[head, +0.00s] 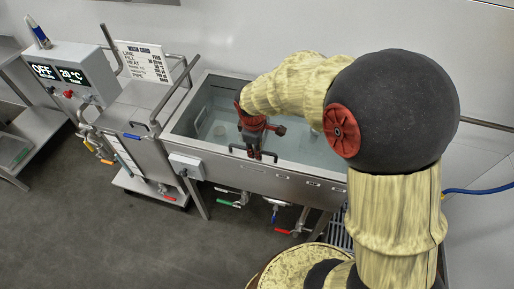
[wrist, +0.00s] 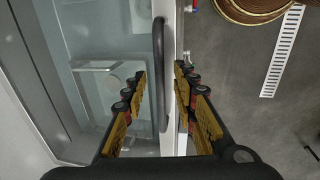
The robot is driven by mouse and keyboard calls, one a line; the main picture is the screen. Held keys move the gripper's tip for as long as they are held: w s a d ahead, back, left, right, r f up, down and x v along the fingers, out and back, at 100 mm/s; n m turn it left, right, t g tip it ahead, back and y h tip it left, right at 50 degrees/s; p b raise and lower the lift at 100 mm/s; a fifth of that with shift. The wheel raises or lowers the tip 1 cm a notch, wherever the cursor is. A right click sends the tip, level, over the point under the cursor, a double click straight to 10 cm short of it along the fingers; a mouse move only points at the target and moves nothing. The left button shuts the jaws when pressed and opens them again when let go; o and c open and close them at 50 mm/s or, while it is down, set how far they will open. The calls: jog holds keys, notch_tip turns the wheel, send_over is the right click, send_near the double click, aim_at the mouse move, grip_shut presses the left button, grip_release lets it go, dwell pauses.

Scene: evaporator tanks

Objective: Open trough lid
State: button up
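The trough (head: 300,176) is a long steel tank along the wall, with a pale, see-through top area (head: 300,138) and its inside visible. I cannot tell from the head view whether a clear lid covers it. A dark bar handle (head: 238,149) runs along its front edge. My gripper (head: 255,154) points down at this handle. In the wrist view, the handle (wrist: 160,42) lies lengthwise between the two fingers of my gripper (wrist: 160,72), which are apart, with a gap visible on each side. I cannot tell how far the fingertips are above or below the bar.
A control box (head: 72,72) with displays stands at the left. A steel unit (head: 130,105) with raised bars and a printed sign (head: 145,62) adjoins the trough. Valves and pipes (head: 280,205) hang below. Grey floor in front is clear; a floor grate (wrist: 281,55) shows.

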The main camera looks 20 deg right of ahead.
jog(key=shift+c, duration=0.4)
grip_shut()
dwell(0.4)
